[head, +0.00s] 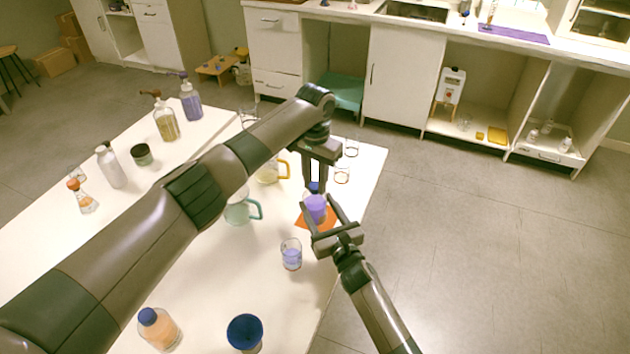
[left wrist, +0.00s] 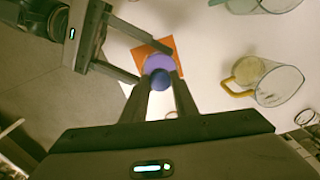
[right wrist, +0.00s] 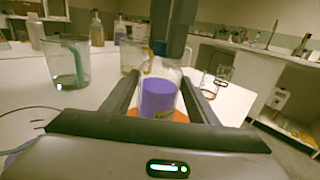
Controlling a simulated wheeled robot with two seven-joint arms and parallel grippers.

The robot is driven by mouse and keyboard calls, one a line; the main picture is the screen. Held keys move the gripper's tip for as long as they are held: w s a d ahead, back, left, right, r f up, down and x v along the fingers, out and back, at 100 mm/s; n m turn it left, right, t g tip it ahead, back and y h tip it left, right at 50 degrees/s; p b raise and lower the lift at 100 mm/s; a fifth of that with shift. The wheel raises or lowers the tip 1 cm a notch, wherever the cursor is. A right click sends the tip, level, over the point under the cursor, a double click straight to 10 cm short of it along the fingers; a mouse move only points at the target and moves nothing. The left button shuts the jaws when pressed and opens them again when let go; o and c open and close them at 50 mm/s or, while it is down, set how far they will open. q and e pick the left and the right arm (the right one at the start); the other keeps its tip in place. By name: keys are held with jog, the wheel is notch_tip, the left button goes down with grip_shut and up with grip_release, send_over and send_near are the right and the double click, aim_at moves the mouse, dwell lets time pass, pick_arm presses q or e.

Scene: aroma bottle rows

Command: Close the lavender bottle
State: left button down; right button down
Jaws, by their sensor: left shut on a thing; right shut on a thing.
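The lavender bottle (head: 315,208), clear with purple contents, stands on an orange mat (head: 301,222) near the table's right edge. My right gripper (head: 323,222) is shut on its body from the front; the bottle's purple part fills the space between the fingers in the right wrist view (right wrist: 159,97). My left gripper (head: 315,186) points down from above and is shut on a dark blue cap (left wrist: 160,79). The cap is over the bottle's top, also seen in the head view (head: 314,187). Whether it is seated on the neck is hidden by the fingers.
A glass with lavender liquid (head: 291,256) stands in front of the mat. A green-handled jug (head: 240,211) and a yellow-handled jug (head: 268,172) are to the left.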

pick_arm(q)
jog(key=m, duration=1.2)
jog(key=c, duration=1.3)
grip_release()
jog(key=shift+c, duration=0.2)
jog(key=shift+r, duration=0.1)
notch_tip(320, 180, up, 12)
pick_arm(e)
jog(key=c, duration=0.6)
grip_release()
jog(key=shift+c, duration=0.2)
